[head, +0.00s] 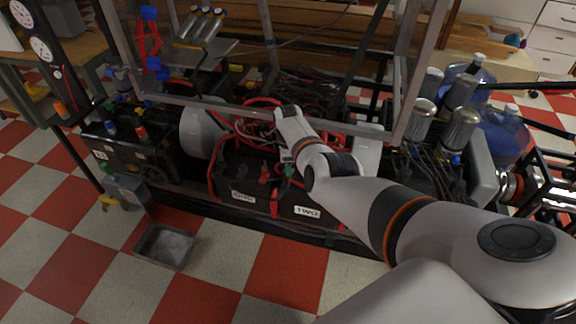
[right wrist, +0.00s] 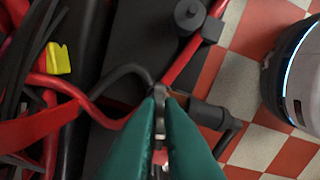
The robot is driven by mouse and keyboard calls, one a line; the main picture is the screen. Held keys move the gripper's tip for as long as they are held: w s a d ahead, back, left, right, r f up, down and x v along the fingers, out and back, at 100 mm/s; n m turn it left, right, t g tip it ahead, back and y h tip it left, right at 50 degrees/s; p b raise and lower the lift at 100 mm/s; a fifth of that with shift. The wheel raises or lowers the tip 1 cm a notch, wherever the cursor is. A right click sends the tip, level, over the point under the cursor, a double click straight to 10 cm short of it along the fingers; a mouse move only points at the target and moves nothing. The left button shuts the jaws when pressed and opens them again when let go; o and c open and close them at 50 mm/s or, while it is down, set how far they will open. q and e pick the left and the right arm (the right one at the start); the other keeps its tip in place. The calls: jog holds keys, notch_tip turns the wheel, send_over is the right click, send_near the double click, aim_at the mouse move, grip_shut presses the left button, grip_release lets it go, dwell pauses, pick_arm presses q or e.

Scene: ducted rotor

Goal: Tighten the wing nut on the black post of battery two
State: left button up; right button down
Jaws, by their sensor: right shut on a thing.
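Battery two (head: 300,200) is a black box with a white "TWO" label (head: 307,211) on its front. My right gripper (head: 287,170) points down over its top in the head view. In the right wrist view its teal fingers (right wrist: 161,98) are shut on a small grey metal piece, the wing nut (right wrist: 160,112). A black cable (right wrist: 122,72) runs to the spot at the fingertips. The fingers hide most of the nut and the post under it, so I cannot tell how far down the nut sits. My left gripper is not in view.
Battery one, with its "ONE" label (head: 243,196), stands to the left. Red cables (right wrist: 65,88) and a yellow piece (right wrist: 58,58) lie close to the fingers. A grey tray (head: 165,246) lies on the checkered floor.

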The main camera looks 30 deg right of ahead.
jog(key=shift+w+r+m, duration=0.1)
jog(key=shift+r+m, duration=0.05)
jog(key=shift+m, duration=1.85)
jog(key=c, duration=1.6)
grip_release()
jog(key=shift+o, duration=0.2)
jog(key=shift+r, duration=0.2)
notch_tip(320, 180, up, 5)
jog(key=p, duration=0.3)
jog(key=shift+f, duration=0.2)
pick_arm(q)
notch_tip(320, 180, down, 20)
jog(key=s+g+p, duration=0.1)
jog(key=p, duration=0.2)
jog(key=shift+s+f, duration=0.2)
pick_arm(e)
notch_tip(320, 180, up, 7)
